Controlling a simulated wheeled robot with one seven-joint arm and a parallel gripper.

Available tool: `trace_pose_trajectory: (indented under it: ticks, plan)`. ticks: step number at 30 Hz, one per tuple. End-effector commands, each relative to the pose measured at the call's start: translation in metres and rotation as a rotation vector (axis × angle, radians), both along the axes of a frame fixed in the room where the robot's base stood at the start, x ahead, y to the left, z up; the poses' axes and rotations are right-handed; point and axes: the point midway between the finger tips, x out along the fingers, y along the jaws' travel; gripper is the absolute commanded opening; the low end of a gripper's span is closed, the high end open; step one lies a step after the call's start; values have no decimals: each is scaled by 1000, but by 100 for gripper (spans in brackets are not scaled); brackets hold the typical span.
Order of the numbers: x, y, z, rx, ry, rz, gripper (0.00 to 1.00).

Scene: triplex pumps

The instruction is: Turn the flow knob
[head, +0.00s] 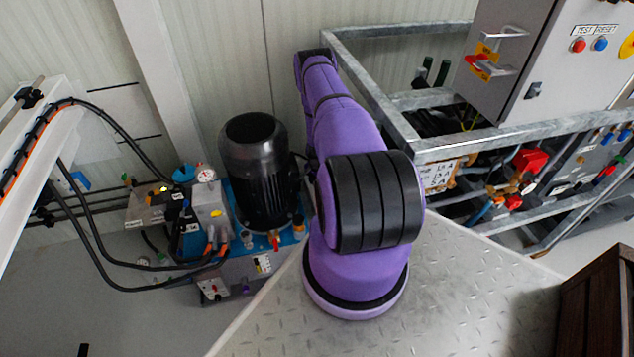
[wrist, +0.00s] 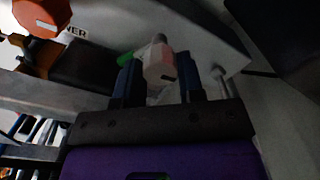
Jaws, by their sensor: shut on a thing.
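In the wrist view, my gripper (wrist: 159,70) has its two dark blue fingers on either side of a pale pinkish knob (wrist: 159,62) and is shut on it. A small grey cap sticks up behind the knob. No readable label marks this knob, so I cannot tell from print that it is the flow knob. A green part (wrist: 125,58) shows just left of it. In the head view, my purple arm reaches toward the back wall, and my gripper and the held knob are hidden.
An orange-red knob (wrist: 42,14) is near the wrist view's upper left, by a label partly reading "VER". In the head view, a black motor (head: 260,165) stands left of my arm. A metal frame (head: 400,125) and grey control box (head: 515,60) stand right.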

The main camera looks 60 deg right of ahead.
Motion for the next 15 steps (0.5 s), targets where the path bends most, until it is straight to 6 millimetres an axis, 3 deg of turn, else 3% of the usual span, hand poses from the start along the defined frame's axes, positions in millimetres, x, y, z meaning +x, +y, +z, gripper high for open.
trace_pose_trajectory:
  ticks: [5,6,8,15]
  plan:
    - [0,0,0,1,0,1,12]
    - [0,0,0,1,0,1,45]
    - [0,0,0,1,0,1,58]
    - [0,0,0,0,0,2,61]
